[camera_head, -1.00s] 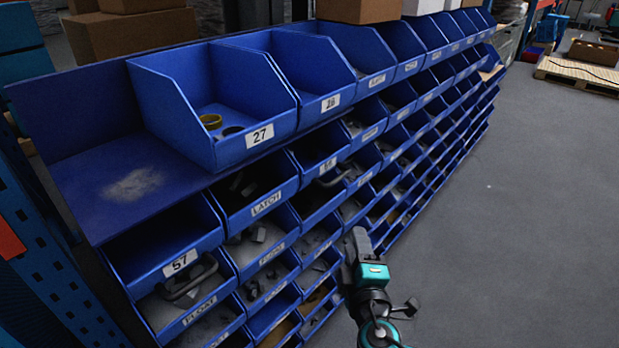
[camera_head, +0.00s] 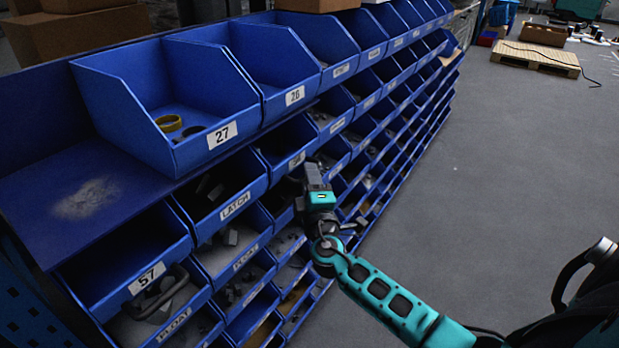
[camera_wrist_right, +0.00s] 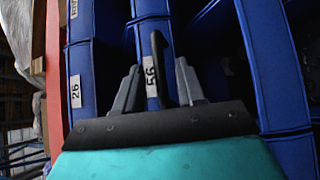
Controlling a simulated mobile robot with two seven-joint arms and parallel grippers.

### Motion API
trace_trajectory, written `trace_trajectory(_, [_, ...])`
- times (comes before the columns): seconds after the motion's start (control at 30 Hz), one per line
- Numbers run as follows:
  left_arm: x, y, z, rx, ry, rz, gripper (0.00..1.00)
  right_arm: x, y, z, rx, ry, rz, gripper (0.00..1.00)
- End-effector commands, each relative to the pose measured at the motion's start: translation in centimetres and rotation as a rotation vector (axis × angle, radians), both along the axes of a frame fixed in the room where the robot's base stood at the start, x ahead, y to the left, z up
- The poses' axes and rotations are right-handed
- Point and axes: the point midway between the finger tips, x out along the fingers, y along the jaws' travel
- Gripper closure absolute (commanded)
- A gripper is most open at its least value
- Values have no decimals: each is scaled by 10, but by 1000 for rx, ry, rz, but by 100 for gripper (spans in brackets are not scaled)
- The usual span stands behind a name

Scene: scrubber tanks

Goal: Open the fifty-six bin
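The fifty-six bin is a blue bin with a white label reading 56 (camera_wrist_right: 151,76) and a dark handle (camera_wrist_right: 159,50) on its front, seen in the right wrist view. In the head view the bin (camera_head: 283,141) sits in the row below the 26 bin, its front partly hidden by my right gripper (camera_head: 307,176). In the right wrist view my right gripper (camera_wrist_right: 158,68) is open, with one finger on each side of the label and handle. Contact with the handle cannot be told. My left gripper is not in view.
The 27 bin (camera_head: 190,100) and 26 bin (camera_head: 267,60) stand in the top row. The LATCH bin (camera_head: 215,185) is left of the fifty-six bin, and the 57 bin (camera_head: 125,255) is lower left. Grey floor (camera_head: 490,170) is clear to the right.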

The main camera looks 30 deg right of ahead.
Motion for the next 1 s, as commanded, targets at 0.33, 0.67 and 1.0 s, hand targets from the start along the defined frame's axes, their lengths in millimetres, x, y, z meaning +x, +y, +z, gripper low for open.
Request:
trace_trajectory(0.33, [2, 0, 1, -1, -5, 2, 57, 8, -3, 1, 1, 1, 0, 61])
trace_trajectory(0.67, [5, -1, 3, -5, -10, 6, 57, 7, -3, 1, 0, 1, 0, 87])
trace_trajectory(1.0, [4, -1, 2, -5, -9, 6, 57, 7, -3, 1, 0, 1, 0, 100])
